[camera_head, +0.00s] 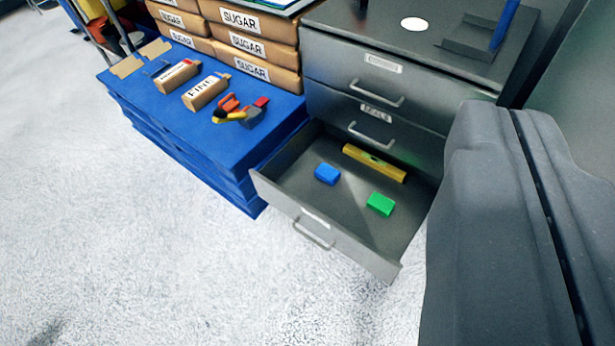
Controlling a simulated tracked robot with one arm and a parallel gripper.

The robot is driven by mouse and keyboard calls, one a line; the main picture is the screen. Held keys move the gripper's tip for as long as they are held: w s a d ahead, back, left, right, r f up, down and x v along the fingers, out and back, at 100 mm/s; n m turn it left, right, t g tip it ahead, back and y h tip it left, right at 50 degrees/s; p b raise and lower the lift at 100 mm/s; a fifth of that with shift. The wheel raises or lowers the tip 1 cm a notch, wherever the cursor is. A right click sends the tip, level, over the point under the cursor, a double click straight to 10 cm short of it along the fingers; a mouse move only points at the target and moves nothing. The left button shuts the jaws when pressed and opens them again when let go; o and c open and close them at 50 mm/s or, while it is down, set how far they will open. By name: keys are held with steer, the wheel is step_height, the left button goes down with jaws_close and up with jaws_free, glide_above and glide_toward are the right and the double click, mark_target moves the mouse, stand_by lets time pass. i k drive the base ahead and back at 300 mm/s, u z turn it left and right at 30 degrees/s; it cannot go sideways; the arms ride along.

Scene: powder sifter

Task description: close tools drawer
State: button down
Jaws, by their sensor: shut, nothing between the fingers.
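The bottom drawer (308,228) of a grey metal cabinet (470,82) is pulled well out. Its front has a small label, too blurred to read, and a bar handle (314,236). Inside lie a yellow spirit level (374,163), a blue block (327,174) and a green block (381,204). My gripper (513,108) is the large dark grey shape at the right. Its two fingers are together with only a thin seam between them, and nothing is held. In the picture it is right of the open drawer and covers part of the cabinet's lower right side.
Two shut drawers with handles (370,133) are above the open one. A blue stack (215,130) with boxes and a tool on it stands close to the drawer's left. Sugar bags (250,45) are piled behind. The pale floor (150,260) in front is clear.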

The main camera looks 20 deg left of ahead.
mark_target(338, 214)
steer(key=u, duration=0.1)
steer(key=i, duration=0.95)
steer(key=u, duration=0.45)
